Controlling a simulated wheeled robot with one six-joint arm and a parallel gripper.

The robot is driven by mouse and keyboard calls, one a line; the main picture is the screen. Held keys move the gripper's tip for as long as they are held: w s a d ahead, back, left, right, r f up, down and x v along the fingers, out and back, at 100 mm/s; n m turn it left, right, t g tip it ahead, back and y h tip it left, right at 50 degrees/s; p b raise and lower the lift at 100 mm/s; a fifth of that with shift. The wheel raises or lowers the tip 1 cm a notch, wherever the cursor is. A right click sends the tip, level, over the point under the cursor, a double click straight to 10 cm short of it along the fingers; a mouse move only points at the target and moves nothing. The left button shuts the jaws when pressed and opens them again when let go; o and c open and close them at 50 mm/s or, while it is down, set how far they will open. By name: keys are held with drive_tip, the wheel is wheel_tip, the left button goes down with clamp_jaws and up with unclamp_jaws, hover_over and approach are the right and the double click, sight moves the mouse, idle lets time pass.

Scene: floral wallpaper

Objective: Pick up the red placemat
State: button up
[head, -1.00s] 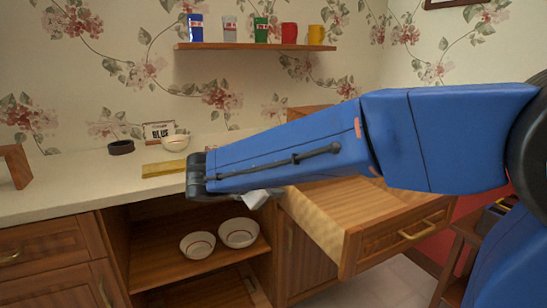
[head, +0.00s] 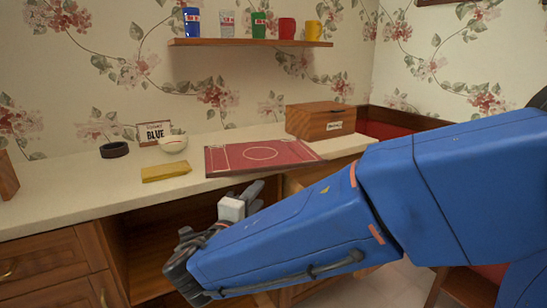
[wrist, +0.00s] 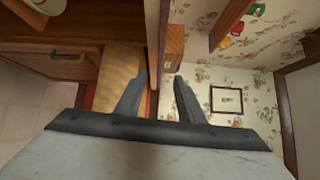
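The red placemat (head: 240,155), with white line markings, lies flat on the counter, its front edge at or slightly over the counter's front edge. My gripper (head: 256,191) is in front of and below the placemat in the head view, apart from it as far as I can tell. In the wrist view the two fingers of my gripper (wrist: 161,80) are spread apart with nothing visibly held between them. I cannot clearly make out the placemat in the wrist view.
A wooden box (head: 320,122) stands behind the placemat's right end. A yellow cloth or sponge (head: 166,172), a bowl (head: 173,144), a sign (head: 154,132) and a dark ring (head: 114,150) are to its left. An open drawer (wrist: 120,70) juts out below the counter. A shelf (head: 250,42) holds several cups.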

approach(277, 169)
drive_tip(key=shift+n, duration=0.4)
drive_tip(key=x, duration=0.8)
drive_tip(key=shift+w+d, duration=0.2)
drive_tip(key=shift+w, duration=0.15)
clamp_jaws()
